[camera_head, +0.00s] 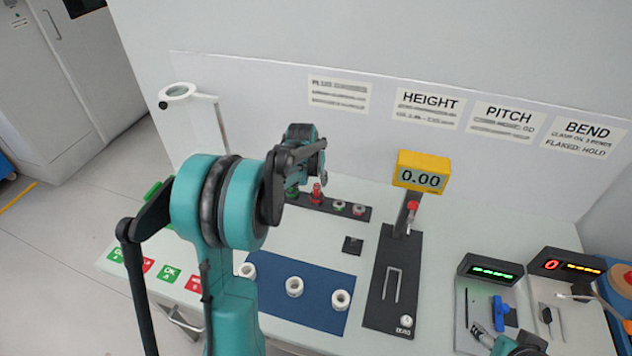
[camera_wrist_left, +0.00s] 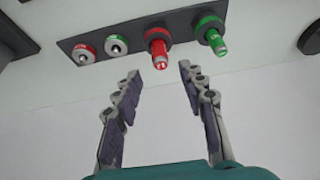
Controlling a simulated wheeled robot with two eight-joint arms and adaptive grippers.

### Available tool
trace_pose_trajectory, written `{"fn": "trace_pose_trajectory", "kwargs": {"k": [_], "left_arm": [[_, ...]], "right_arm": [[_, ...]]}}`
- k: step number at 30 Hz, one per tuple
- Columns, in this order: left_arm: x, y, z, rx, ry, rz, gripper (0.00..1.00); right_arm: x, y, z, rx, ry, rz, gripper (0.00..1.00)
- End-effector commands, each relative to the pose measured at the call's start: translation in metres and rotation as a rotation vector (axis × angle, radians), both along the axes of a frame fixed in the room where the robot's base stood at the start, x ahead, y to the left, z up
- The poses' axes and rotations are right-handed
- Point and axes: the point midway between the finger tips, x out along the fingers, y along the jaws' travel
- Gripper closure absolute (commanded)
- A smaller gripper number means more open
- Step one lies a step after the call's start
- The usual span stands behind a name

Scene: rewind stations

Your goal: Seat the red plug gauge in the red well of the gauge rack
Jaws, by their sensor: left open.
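The red plug gauge (camera_wrist_left: 158,50) stands upright on the dark gauge rack (camera_wrist_left: 136,32), with a red collar around its base. How deep it sits, I cannot tell. It also shows in the head view (camera_head: 317,193), just below my left gripper (camera_head: 318,165). In the left wrist view the left gripper (camera_wrist_left: 159,72) is open and empty, its fingertips on either side of the line to the red plug, a little short of it. A green plug gauge (camera_wrist_left: 212,38) stands beside it. My right gripper (camera_head: 505,343) is partly cut off at the bottom edge; its jaws are unclear.
The rack also holds a green-ringed piece (camera_head: 339,206) and a red-ringed piece (camera_head: 359,209). A blue mat (camera_head: 270,305) carries white rings. A height gauge with a yellow display (camera_head: 422,172) stands right of the rack. The bench between rack and mat is mostly clear.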

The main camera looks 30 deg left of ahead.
Motion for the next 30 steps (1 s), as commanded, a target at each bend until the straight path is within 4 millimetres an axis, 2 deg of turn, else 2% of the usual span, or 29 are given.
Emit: {"fn": "trace_pose_trajectory", "kwargs": {"k": [1,3,10,14,17,22,26,30], "left_arm": [[-0.004,-0.001,0.013,0.000,0.000,0.000,0.59],[-0.009,-0.002,0.024,0.000,0.000,0.000,0.59],[-0.019,-0.006,0.046,0.001,-0.001,-0.001,0.59],[-0.033,-0.025,0.062,0.005,-0.014,-0.017,0.59],[-0.056,-0.056,0.081,0.012,-0.035,-0.043,0.59],[-0.116,-0.116,0.109,0.025,-0.089,-0.101,0.59],[-0.166,-0.155,0.114,0.029,-0.132,-0.145,0.59],[-0.213,-0.184,0.106,0.031,-0.176,-0.190,0.59]], "right_arm": [[0.000,0.000,0.006,0.000,0.000,0.000,0.37],[0.000,0.000,0.009,0.000,0.000,0.000,0.37],[0.000,0.000,0.014,0.000,0.000,0.000,0.37],[0.000,0.000,0.014,0.000,0.000,0.000,0.37],[0.000,0.000,0.014,0.000,0.000,0.000,0.37],[0.000,0.000,0.014,0.000,0.000,0.000,0.37],[0.000,0.000,0.014,0.000,0.000,0.000,0.37],[0.000,0.000,0.014,0.000,0.000,0.000,0.37]]}}
